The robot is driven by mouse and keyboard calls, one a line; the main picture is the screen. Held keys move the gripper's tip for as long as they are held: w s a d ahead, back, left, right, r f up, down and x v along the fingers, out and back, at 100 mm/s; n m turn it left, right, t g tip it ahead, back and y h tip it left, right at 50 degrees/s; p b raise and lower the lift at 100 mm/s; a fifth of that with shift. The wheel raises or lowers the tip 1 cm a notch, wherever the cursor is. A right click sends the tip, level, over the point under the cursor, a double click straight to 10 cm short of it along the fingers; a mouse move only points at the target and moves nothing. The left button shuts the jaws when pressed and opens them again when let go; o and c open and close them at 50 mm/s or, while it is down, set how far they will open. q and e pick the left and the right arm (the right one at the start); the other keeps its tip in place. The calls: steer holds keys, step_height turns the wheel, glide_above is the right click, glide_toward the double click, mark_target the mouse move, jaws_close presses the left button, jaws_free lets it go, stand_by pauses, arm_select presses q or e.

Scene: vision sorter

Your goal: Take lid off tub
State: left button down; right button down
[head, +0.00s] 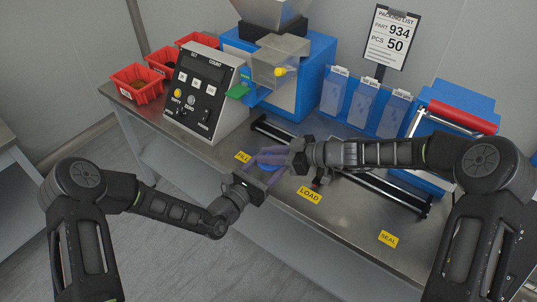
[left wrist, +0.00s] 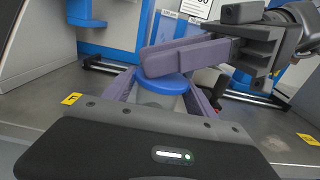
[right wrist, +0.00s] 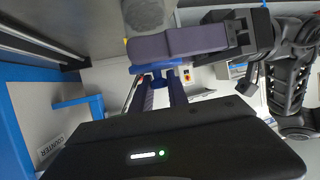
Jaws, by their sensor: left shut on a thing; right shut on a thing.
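The tub (left wrist: 155,100) is a small pale grey round container between the fingers of my left gripper (head: 268,177). Its blue lid (left wrist: 165,83) sits at the top of the tub, and it also shows in the right wrist view (right wrist: 160,67). My right gripper (head: 272,156) is shut on the lid, its purple fingers reaching in from the right. My left gripper is shut on the tub from the front left. The fingers hide most of both, so I cannot tell whether there is a gap between lid and tub.
The counting machine (head: 205,95) stands behind left, with red bins (head: 138,85) beside it. A black rail (head: 385,183) and the yellow LOAD label (head: 310,194) lie close by. Blue pouch holders (head: 365,100) and a sealer (head: 455,112) stand behind right.

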arm_select(q)
steer(key=shift+w+a, duration=0.1)
arm_select(e)
steer(key=shift+w+d+r, duration=0.1)
steer(key=shift+d+r, duration=0.1)
steer(key=shift+r, duration=0.35)
arm_select(q)
steer(key=shift+a+f, duration=0.15)
steer(key=shift+f, duration=0.15)
arm_select(e)
steer(key=shift+a+r, duration=0.15)
steer(key=shift+r, duration=0.45)
steer(key=shift+a+r, duration=0.1)
steer(key=shift+r, duration=0.1)
arm_select(q)
steer(key=shift+f, duration=0.1)
arm_select(e)
steer(key=shift+r+n+g+y, duration=0.3)
steer(key=shift+n+g, duration=0.2)
steer(key=shift+g, duration=0.4)
steer(key=shift+f, duration=0.15)
arm_select(q)
steer(key=shift+d+r, duration=0.2)
arm_select(e)
steer(key=shift+f, duration=0.15)
